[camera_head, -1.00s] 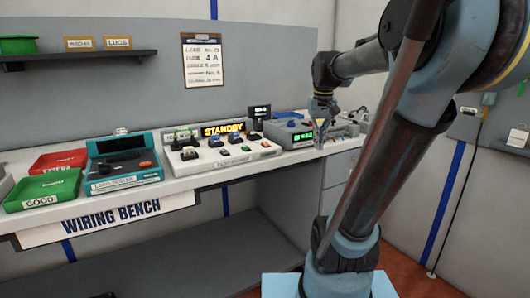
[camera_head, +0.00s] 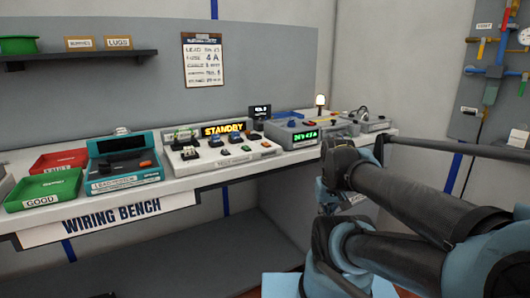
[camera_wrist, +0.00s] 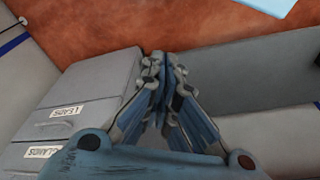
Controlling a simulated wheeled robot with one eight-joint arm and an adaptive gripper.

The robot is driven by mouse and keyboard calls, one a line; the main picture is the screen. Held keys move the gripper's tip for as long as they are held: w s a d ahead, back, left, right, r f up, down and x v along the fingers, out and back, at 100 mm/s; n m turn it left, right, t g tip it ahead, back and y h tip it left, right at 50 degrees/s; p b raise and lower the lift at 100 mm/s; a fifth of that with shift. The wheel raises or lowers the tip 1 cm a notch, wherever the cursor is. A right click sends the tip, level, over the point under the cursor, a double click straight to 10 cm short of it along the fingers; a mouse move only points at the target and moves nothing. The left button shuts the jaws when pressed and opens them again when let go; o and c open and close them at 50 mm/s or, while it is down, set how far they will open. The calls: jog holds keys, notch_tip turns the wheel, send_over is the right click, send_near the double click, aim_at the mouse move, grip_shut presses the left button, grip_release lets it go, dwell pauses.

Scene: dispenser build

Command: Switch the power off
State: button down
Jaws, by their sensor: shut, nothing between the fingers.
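A grey box with a lit green readout (camera_head: 305,135) stands toward the right of the bench; it looks like the power supply. A blue part (camera_head: 279,114) sits on its top. Its switch is too small to make out. My gripper (camera_wrist: 162,60) is shut and empty in the wrist view, pointing down past the bench front over the reddish floor. In the head view my gripper is low, near the bench's front edge, and its fingertips are hard to make out. It is apart from the box.
A white panel (camera_head: 225,155) with a yellow STANDBY display stands left of the box. A glowing lamp (camera_head: 320,101) is behind the box. Another grey unit (camera_head: 372,124) stands to the right. Labelled drawers (camera_wrist: 85,95) are close beside my gripper in the wrist view.

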jog(key=w+a+r+n+g, duration=0.1)
jog(key=w+r+n+g, duration=0.2)
jog(key=w+r, duration=3.5)
jog(key=w+n, duration=0.1)
jog(key=n, duration=0.1)
jog(key=shift+a+n+h, duration=0.3)
jog(key=shift+a+n, duration=0.05)
jog(key=shift+n, duration=0.05)
jog(key=shift+f, duration=0.1)
jog(key=f, duration=0.4)
jog(key=s+f, duration=0.1)
jog(key=f, duration=0.4)
jog(key=d+f, duration=0.1)
jog(key=f, duration=0.3)
jog(key=shift+s+f, duration=0.2)
jog(key=shift+f, duration=0.2)
jog(key=shift+a, duration=0.1)
